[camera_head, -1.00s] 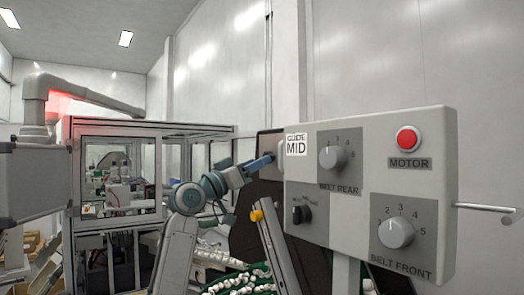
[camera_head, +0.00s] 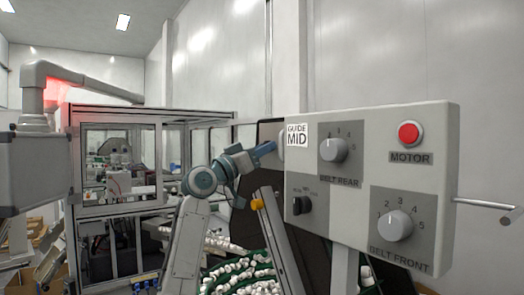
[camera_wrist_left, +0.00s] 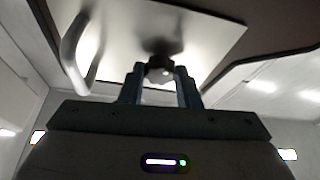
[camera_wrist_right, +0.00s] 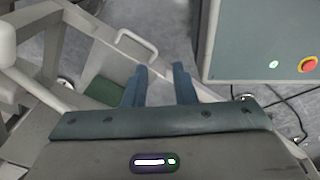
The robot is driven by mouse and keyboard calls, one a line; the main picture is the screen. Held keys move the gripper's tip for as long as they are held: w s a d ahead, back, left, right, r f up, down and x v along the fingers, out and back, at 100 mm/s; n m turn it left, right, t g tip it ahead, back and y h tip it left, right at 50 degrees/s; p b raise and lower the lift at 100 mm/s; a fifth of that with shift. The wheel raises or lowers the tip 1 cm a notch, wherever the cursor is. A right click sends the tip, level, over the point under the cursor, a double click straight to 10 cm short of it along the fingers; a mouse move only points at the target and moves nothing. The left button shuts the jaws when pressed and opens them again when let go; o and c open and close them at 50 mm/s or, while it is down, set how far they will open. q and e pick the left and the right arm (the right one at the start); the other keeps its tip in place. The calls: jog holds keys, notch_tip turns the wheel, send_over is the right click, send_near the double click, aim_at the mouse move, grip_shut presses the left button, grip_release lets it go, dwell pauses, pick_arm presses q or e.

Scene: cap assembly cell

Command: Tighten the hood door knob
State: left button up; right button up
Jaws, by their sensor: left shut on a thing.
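The hood door knob (camera_wrist_left: 160,70) is a dark lobed knob on a pale metal plate (camera_wrist_left: 210,35) in the left wrist view. My left gripper (camera_wrist_left: 161,88) has one finger on each side of it and is shut on it. In the head view my left gripper (camera_head: 264,151) is beside the left edge of the control box, and the knob cannot be made out there. In the right wrist view my right gripper (camera_wrist_right: 160,85) is open, with nothing between its fingers. It is not visible in the head view.
A grey control box (camera_head: 370,180) with dials and a red button (camera_head: 409,133) stands close at the right. A curved handle (camera_wrist_left: 75,55) is on the plate, left of the knob. A green-topped cabinet (camera_wrist_right: 260,40) and floor cables are near my right gripper.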

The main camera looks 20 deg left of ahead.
pick_arm(q)
jog(key=m+g+p, duration=0.1)
jog(key=m+g, duration=0.2)
jog(key=m, duration=0.8)
jog(key=m+g+y+p, duration=0.1)
jog(key=m+g, duration=0.2)
jog(key=m, duration=0.8)
jog(key=r+m+g+p, duration=0.1)
jog(key=m+g, duration=0.2)
jog(key=m, duration=0.8)
jog(key=shift+w+a+m+y, duration=0.2)
jog(key=shift+m+y, duration=0.1)
jog(key=shift+y, duration=0.1)
